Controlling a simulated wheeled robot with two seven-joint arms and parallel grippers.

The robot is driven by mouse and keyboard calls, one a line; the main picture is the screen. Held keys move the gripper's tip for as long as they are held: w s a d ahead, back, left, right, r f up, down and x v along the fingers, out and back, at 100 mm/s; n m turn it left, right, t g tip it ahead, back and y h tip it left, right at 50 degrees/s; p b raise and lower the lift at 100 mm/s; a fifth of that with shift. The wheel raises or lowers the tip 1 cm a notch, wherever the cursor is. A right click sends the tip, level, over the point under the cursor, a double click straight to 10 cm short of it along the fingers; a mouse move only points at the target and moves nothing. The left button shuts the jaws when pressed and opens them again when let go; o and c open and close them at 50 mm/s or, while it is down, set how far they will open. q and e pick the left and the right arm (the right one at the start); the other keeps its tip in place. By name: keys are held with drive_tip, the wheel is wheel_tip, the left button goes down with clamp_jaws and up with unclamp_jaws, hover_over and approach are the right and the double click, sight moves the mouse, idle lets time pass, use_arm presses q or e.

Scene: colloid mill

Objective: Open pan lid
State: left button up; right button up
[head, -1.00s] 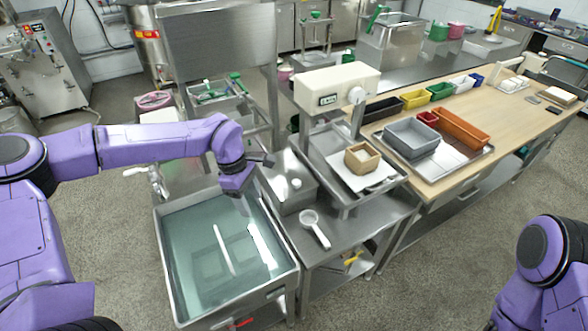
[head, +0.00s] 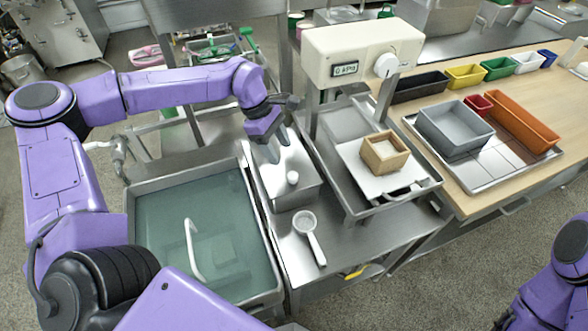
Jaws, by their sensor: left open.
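A rectangular steel pan with a flat metal lid (head: 276,181) stands on the steel counter right of the water-filled sink. My left gripper (head: 272,152) is open and empty over the far part of the lid, beyond the knob. It points down; I cannot tell whether its fingertips touch the lid. Only part of my right arm shows at the lower right edge, and its gripper is out of view.
The sink (head: 205,235) holds water and a white rod-like thing. A white-handled strainer (head: 308,233) lies on the counter before the pan. A cream scale (head: 362,60) with a wooden box (head: 385,152) stands right of the pan. A grey bin (head: 455,128) sits on a tray farther right.

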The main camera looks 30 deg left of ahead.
sight(293, 175)
use_arm(q)
drive_tip(key=p+x, duration=0.1)
drive_tip(key=x, duration=0.8)
drive_tip(key=shift+d+f, duration=0.1)
clamp_jaws()
